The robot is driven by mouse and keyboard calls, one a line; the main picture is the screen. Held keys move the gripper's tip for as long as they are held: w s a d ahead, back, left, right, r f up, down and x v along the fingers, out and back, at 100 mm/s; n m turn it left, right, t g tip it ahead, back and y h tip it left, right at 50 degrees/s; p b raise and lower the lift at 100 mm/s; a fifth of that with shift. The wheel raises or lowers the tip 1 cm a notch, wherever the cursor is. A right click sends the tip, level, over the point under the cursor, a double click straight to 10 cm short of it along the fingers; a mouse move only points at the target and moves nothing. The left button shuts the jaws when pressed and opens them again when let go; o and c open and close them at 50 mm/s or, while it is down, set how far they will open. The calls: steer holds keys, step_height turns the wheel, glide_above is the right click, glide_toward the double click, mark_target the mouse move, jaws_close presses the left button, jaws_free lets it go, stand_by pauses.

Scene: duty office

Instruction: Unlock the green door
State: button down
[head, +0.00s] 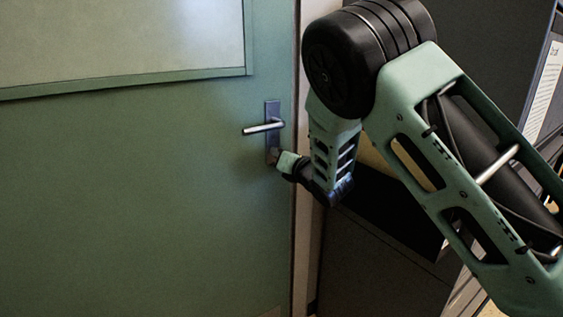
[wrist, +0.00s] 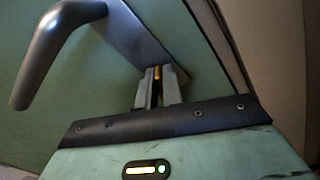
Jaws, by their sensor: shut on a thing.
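The green door (head: 140,190) fills the left of the head view and looks closed. A metal lever handle (head: 262,128) sticks out to the left from a dark metal plate (head: 271,110) near its right edge. The handle is large at upper left in the wrist view (wrist: 45,55), beside the plate (wrist: 135,35). My gripper (head: 277,156) is at the lower end of the plate, below the handle. In the wrist view its fingers (wrist: 157,76) are closed on a small brass-coloured thing (wrist: 157,71), likely a key. Whether it sits in the lock is hidden by the fingers.
The door has a pale window panel (head: 120,40) at the top. The door frame (head: 303,240) runs just right of the handle. Dark grey furniture or partition (head: 375,250) stands right of the frame, near my arm. A paper sheet (head: 544,92) hangs at far right.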

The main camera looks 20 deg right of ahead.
steer(key=shift+f, duration=0.1)
steer(key=n+b, duration=0.1)
steer(key=n, duration=0.2)
steer(key=shift+a+f+n+b, duration=0.1)
steer(key=shift+f+n+b, duration=0.05)
steer(key=shift+n+b, duration=0.2)
steer(key=shift+n, duration=0.65)
steer(key=shift+r+n, duration=0.2)
steer(key=shift+n, duration=0.4)
steer(key=c, duration=1.5)
jaws_free()
steer(key=shift+s, duration=0.15)
steer(key=v, duration=0.8)
steer(key=shift+s+d+r+b, duration=0.1)
steer(key=shift+s+d+b, duration=0.15)
steer(key=shift+s+b, duration=0.1)
